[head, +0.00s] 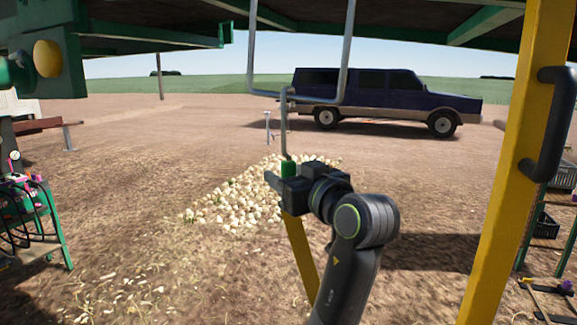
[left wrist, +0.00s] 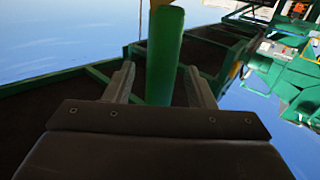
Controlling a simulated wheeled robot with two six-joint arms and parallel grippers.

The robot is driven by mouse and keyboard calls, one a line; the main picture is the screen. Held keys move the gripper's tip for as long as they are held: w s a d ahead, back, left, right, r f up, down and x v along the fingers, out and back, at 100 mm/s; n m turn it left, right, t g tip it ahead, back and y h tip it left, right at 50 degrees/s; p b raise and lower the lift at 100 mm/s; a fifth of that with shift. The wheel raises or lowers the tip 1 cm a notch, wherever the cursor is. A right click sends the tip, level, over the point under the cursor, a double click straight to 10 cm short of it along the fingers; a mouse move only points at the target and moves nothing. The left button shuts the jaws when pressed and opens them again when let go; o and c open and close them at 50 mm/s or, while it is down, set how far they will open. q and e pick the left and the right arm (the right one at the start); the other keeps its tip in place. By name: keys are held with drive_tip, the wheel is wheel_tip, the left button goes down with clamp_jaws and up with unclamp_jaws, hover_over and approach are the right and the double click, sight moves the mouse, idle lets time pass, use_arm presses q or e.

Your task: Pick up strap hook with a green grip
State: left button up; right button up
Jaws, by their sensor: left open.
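The strap hook is a thin grey metal rod (head: 284,125) with a green grip (head: 288,167) at its lower end. It hangs upright from a U-shaped metal bar (head: 320,98) in the head view. My left gripper (head: 277,181) is open at the height of the green grip, which partly hides behind it. In the left wrist view the green grip (left wrist: 164,60) stands between the two open fingers of my left gripper (left wrist: 160,82). Whether a finger touches the grip cannot be told. My right gripper is not in view.
A yellow post (head: 510,165) with a black handle (head: 552,122) stands at the right. A green frame (head: 455,22) spans overhead. A pile of onions (head: 235,200) lies on the ground. A dark pickup truck (head: 375,90) is parked behind. A green cart with cables (head: 35,215) stands at the left.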

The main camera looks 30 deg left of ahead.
use_arm(q)
clamp_jaws()
drive_tip(key=shift+r, duration=0.15)
